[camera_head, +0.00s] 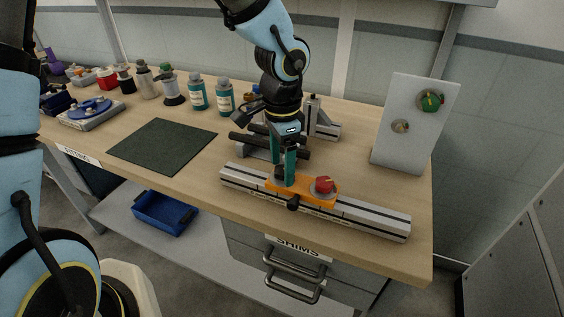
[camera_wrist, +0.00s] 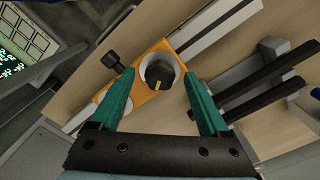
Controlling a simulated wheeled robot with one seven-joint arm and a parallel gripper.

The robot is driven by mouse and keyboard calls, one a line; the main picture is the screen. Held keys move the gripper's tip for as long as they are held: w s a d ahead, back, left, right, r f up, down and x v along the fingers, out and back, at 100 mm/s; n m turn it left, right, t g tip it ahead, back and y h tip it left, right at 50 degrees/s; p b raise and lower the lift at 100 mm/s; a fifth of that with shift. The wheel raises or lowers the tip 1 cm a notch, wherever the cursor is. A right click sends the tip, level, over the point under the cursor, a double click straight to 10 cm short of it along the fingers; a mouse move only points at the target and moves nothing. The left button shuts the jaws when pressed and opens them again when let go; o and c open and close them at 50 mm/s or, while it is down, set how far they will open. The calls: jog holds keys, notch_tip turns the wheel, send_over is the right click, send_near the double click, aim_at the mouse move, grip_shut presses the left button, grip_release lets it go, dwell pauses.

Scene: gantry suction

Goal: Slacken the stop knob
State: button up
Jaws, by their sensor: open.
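An orange carriage (camera_head: 313,195) sits on a long silver rail (camera_head: 368,217) near the bench's front edge. It carries a dark round knob (camera_head: 280,174) at its left and a red knob (camera_head: 324,185) at its right. A small black knob (camera_head: 293,203) sticks out of its front side. My gripper (camera_head: 283,168) points down over the carriage's left part, its teal fingers open. In the wrist view, the dark knob (camera_wrist: 159,73), with a yellow mark, lies between the fingertips with gaps at both sides. The side knob (camera_wrist: 111,60) is just outside one finger. No label names the stop knob.
Behind the rail stands a grey fixture with dark bars (camera_head: 292,151). A grey panel (camera_head: 405,150) with a green knob (camera_head: 431,101) and a beige knob (camera_head: 400,126) stands right. A dark mat (camera_head: 162,146) lies left; bottles (camera_head: 197,93) stand behind it.

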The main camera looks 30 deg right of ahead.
grip_shut()
dwell(0.5)
jog(key=shift+n, duration=0.3)
jog(key=n+b, duration=0.2)
jog(key=shift+n, duration=0.3)
jog(key=shift+n+b, duration=1.05)
jog(key=shift+n, duration=0.95)
grip_release()
